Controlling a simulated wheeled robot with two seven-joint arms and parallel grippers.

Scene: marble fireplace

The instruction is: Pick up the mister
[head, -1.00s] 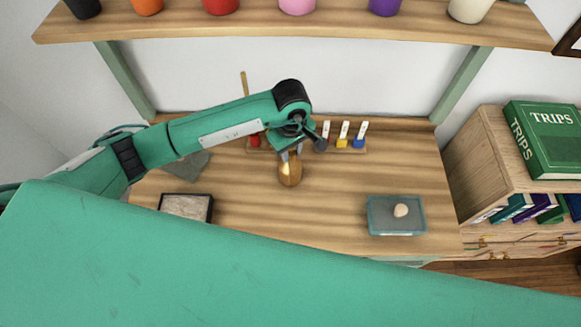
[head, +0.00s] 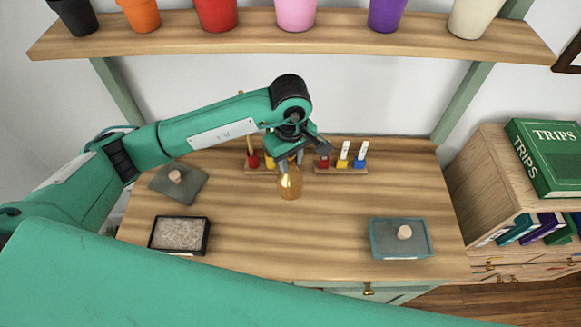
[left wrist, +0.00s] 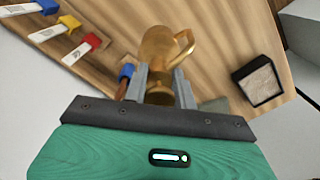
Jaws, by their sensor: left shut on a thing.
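The mister (head: 290,185) is a small brass-coloured vessel with a handle, over the middle of the wooden table. In the left wrist view the mister (left wrist: 158,45) sits between the fingertips, its handle to the right. My left gripper (head: 287,165) comes down from above and is shut on the mister's narrow upper part. Both its fingers (left wrist: 160,82) show in the left wrist view, one on each side. Any gap between the mister's base and the table is hard to judge. My right gripper is not in view.
Coloured pegs on wooden racks (head: 341,170) stand behind the mister. A dark framed tray (head: 152,234) and a grey mat (head: 160,188) lie left, a teal tray (head: 376,251) right. A shelf with several pots (head: 215,12) hangs above. The front middle of the table is clear.

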